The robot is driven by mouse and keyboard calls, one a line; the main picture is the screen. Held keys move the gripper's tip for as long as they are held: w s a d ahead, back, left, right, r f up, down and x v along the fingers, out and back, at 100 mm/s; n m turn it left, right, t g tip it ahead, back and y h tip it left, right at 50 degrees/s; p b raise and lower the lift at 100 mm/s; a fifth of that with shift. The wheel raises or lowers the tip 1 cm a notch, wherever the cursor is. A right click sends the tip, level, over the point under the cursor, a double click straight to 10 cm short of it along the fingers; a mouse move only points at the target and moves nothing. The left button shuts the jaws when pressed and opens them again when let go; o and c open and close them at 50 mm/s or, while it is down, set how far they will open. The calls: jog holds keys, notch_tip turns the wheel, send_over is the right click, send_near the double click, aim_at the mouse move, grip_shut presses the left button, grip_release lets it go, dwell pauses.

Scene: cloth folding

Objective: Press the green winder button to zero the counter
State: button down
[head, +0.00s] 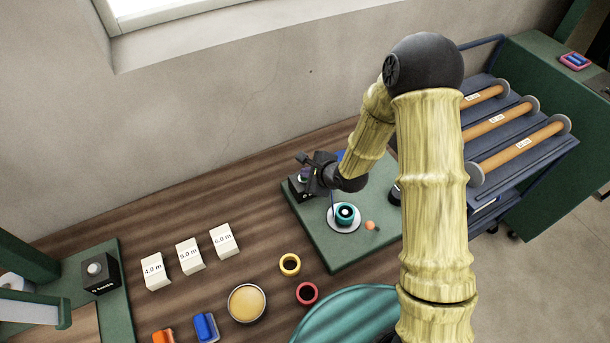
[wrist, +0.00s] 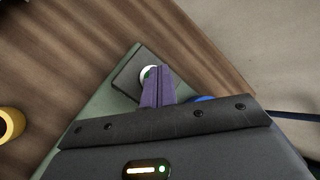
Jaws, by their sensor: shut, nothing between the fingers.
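The winder's black button box (head: 296,188) stands at the back left of the green base board. In the wrist view the same dark box (wrist: 126,78) has a round button (wrist: 146,72) with a pale rim and a bit of green showing. My gripper (head: 304,172) is over this box. In the wrist view its purple fingers (wrist: 158,72) are shut with nothing between them, and their tips overlap the button. The fingers hide part of the button. I cannot tell whether the tips touch it or hover above. No counter reading is legible.
A teal spool (head: 345,212) sits on a pale disc beside an orange knob (head: 370,225) on the green board (head: 335,255). Yellow and red rings (head: 290,264) and white length cards (head: 190,257) lie leftward. Another black box with a white button (head: 100,273) stands far left. A roll rack (head: 515,130) is right.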

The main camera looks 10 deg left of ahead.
jog(key=shift+r+p, duration=0.7)
jog(key=shift+r, duration=0.15)
notch_tip(320, 180, up, 5)
jog(key=p, duration=0.4)
jog(key=shift+d, duration=0.1)
dwell(0.6)
